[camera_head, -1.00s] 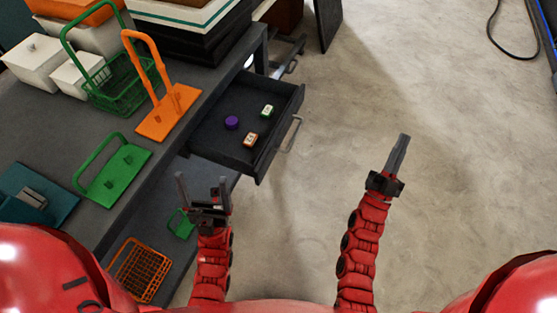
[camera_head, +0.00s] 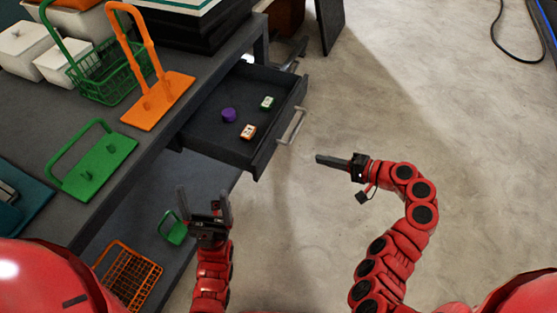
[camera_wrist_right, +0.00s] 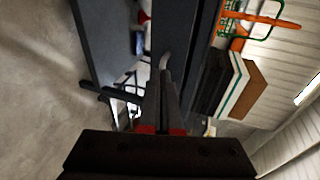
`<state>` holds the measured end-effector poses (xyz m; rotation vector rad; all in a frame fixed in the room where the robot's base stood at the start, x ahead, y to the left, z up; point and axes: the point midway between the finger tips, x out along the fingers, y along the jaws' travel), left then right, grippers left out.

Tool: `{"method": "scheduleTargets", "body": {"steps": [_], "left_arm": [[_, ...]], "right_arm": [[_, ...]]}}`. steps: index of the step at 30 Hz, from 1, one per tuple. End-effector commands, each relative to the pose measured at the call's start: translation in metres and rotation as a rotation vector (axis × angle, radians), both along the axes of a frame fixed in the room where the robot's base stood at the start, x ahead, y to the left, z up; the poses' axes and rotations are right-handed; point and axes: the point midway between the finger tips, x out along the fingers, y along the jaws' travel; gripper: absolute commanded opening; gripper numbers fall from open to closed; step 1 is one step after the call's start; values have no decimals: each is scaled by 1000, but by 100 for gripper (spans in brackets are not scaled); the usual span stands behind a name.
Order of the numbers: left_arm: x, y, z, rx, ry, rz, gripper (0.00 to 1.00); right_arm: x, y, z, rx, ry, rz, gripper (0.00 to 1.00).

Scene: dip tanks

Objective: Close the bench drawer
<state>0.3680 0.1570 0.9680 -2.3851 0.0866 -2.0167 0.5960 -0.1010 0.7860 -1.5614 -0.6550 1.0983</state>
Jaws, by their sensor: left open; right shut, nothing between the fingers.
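The bench drawer (camera_head: 217,139) is pulled out from the dark bench in the head view. Its handle (camera_head: 292,125) is a pale bar on the front panel, facing right. Inside lie a purple round piece (camera_head: 228,115), a green-and-white block (camera_head: 267,103) and an orange-and-white block (camera_head: 248,131). My right gripper (camera_head: 320,158) is shut and empty, to the right of the drawer front and apart from it, pointing left. In the right wrist view its shut fingers (camera_wrist_right: 167,90) point toward dark furniture. My left gripper (camera_head: 205,192) is open and empty, below the drawer in the picture.
The bench top holds an orange stand (camera_head: 158,103), a green stand (camera_head: 92,165), a green basket (camera_head: 103,77) and white lidded boxes (camera_head: 22,42). An orange basket (camera_head: 130,276) sits on the lower shelf. The floor right of the drawer is clear.

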Motion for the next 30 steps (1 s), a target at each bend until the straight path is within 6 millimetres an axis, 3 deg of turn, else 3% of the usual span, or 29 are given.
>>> {"method": "scheduleTargets", "body": {"steps": [3,7,12,24,30], "left_arm": [[0,0,-5,0,0,0,87],[0,0,-7,0,0,0,87],[0,0,-13,0,0,0,87],[0,0,3,0,0,0,87],[0,0,6,0,0,0,87]], "right_arm": [[-17,5,6,11,1,89,0],[-22,11,7,15,3,119,0],[-14,34,-1,17,4,118,0],[13,109,-19,14,4,119,0],[22,129,-21,13,4,114,0]]}}
